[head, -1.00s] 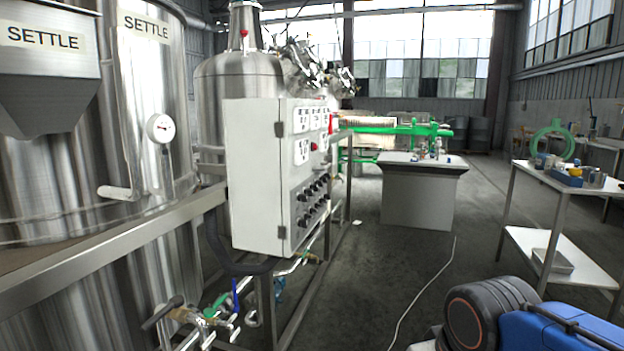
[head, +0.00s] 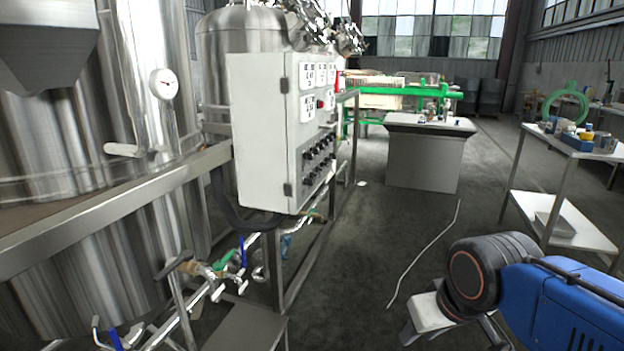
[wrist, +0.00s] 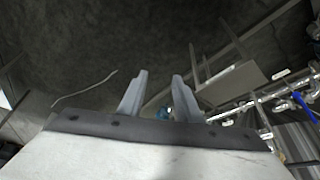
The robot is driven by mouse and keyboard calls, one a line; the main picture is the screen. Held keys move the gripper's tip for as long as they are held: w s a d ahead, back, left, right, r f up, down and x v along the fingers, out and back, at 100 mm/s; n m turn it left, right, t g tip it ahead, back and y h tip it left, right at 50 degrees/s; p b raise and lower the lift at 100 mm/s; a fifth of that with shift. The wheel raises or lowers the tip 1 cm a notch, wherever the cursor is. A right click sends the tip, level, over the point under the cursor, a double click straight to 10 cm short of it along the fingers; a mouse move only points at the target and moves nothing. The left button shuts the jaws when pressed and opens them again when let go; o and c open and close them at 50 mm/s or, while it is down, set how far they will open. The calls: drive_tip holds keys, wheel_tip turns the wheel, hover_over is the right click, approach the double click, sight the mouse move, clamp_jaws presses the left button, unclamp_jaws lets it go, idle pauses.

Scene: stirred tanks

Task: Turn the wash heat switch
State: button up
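A white control box (head: 262,132) is mounted on the steel frame left of centre in the head view. Its narrow right face carries display panels above and rows of dark switches (head: 318,158) below, with a red button between. The switch labels are too small to read, so I cannot tell which is wash heat. My gripper (wrist: 160,80) shows in the wrist view with two grey fingers apart and nothing between them. In the head view my arm is at the lower right, well apart from the box.
Steel tanks (head: 150,60) and a rail stand at the left, with pipes and a blue-handled valve (head: 242,252) below. A grey bench (head: 425,160) stands beyond the box. A white table (head: 560,180) is at the right. A pale cable (head: 425,252) crosses the otherwise open floor.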

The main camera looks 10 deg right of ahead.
drive_tip(key=shift+c, duration=0.5)
drive_tip(key=shift+a, duration=0.1)
drive_tip(key=m+t+y, duration=0.4)
drive_tip(key=m+y, duration=1.1)
drive_tip(key=m, duration=0.5)
approach(308, 182)
drive_tip(key=x, duration=0.7)
drive_tip(key=shift+w+f, duration=0.25)
drive_tip(key=shift+w, duration=0.1)
